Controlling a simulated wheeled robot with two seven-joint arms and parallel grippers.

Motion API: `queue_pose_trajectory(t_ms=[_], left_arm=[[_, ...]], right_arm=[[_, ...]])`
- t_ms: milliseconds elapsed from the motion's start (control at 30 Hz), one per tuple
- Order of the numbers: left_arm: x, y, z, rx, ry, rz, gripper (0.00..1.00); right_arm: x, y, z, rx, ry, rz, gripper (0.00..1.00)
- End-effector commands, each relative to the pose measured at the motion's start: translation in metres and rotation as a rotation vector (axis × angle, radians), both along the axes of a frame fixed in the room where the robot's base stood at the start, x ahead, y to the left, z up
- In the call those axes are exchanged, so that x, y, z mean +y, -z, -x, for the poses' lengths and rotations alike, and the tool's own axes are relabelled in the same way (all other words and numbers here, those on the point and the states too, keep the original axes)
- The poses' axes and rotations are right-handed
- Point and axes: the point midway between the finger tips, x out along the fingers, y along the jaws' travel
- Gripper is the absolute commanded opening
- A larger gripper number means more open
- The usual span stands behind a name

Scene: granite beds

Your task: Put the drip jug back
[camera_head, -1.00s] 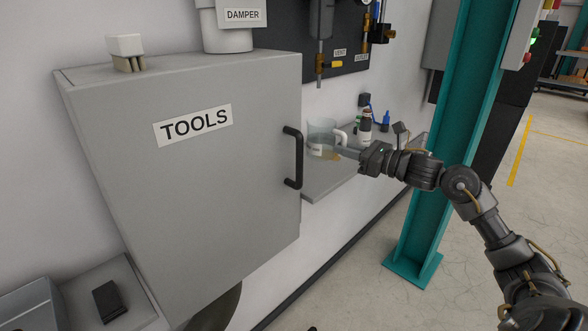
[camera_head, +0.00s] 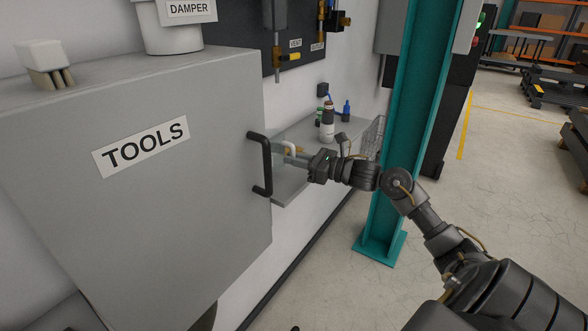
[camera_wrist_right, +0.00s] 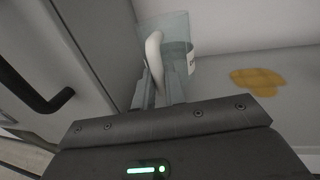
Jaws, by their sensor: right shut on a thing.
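The drip jug is a clear beaker with a white handle. In the head view its handle (camera_head: 290,148) shows beside the tools cabinet's edge, and the cabinet hides most of its body. In the right wrist view the jug (camera_wrist_right: 178,32) is at the top, with a dark-lettered white label at its right. My right gripper (camera_head: 303,158) is shut on the jug's handle; its fingers (camera_wrist_right: 165,85) also show in the wrist view. I cannot tell whether the jug touches the shelf (camera_head: 288,187). My left gripper is not in view.
The grey tools cabinet (camera_head: 150,210) with a black pull handle (camera_head: 264,165) stands close left of the jug. An amber patch (camera_wrist_right: 257,80) lies on the shelf. A white bottle (camera_head: 327,125) and a blue bottle (camera_head: 346,111) stand farther back. A teal column (camera_head: 410,120) rises beside my right arm.

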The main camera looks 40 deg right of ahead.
Motion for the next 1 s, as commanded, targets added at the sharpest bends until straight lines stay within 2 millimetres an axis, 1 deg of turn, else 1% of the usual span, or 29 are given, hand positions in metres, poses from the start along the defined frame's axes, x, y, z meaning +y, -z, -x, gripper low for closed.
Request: queue_pose_trajectory(t_ms=[67, 133, 300, 400, 667, 800, 833, 967, 1000], left_arm=[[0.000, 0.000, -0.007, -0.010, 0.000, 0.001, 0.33], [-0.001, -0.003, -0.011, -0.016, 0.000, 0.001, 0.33], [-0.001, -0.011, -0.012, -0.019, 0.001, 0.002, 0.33], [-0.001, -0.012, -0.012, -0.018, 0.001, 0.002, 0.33], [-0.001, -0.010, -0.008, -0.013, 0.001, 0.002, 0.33], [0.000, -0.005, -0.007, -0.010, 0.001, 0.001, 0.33], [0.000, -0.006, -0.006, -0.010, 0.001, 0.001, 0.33], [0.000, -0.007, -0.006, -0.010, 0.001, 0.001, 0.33], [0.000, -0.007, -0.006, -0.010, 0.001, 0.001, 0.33]], right_arm=[[-0.001, 0.001, 0.000, -0.001, 0.001, 0.000, 0.00], [-0.001, 0.006, 0.001, 0.002, 0.001, -0.004, 0.00], [-0.001, 0.029, 0.001, 0.002, 0.002, -0.004, 0.00], [-0.001, 0.037, 0.001, 0.000, 0.002, -0.002, 0.00], [-0.001, 0.038, 0.001, -0.001, 0.002, 0.000, 0.00], [-0.001, 0.042, 0.002, -0.001, 0.002, 0.000, 0.00], [-0.001, 0.041, 0.001, 0.000, 0.002, 0.000, 0.15], [-0.001, 0.040, 0.001, 0.000, 0.002, 0.000, 0.32], [-0.001, 0.040, 0.001, 0.000, 0.002, 0.000, 0.34]])
